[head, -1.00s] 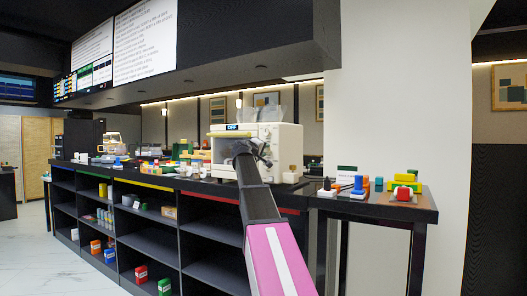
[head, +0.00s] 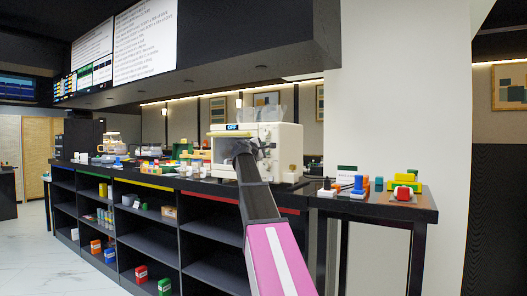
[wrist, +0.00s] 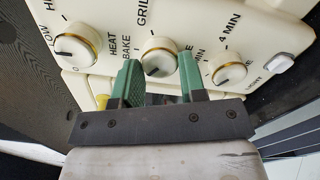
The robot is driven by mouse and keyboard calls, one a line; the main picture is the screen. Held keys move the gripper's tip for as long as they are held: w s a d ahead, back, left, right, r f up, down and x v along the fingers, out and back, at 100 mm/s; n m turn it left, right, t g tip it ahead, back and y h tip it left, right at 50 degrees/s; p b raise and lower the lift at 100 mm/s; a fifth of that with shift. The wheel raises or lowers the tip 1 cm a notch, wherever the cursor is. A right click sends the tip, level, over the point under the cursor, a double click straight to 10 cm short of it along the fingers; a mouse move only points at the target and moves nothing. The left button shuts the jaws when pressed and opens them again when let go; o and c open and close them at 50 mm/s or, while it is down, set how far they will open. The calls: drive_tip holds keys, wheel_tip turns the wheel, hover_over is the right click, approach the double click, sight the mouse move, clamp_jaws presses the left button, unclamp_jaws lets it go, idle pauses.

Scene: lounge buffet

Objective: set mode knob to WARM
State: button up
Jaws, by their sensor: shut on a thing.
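The cream toaster oven (head: 284,140) stands on the dark counter, with a small sign reading OFF (head: 232,127) at its top left. In the wrist view its mode knob (wrist: 160,54), cream with a gold ring, is the middle of three knobs. Labels HEAT, BAKE and GRILL show around it; no WARM label is readable, and part of the dial is hidden behind my fingers. My gripper (wrist: 162,78) has its two green fingers on either side of this knob, shut on it. In the head view my gripper (head: 246,148) is at the oven's front, mostly hidden by my arm.
A knob marked LOW (wrist: 76,46) is left of the mode knob, and a timer knob (wrist: 228,68) is right, beside a light switch (wrist: 278,64). Blocks crowd the counter left of the oven. A side table (head: 385,207) with coloured blocks stands at right.

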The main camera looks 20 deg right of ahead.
drive_tip(key=shift+n, duration=0.6)
drive_tip(key=shift+f, duration=0.1)
drive_tip(key=o, duration=0.9)
drive_tip(key=v, duration=1.1)
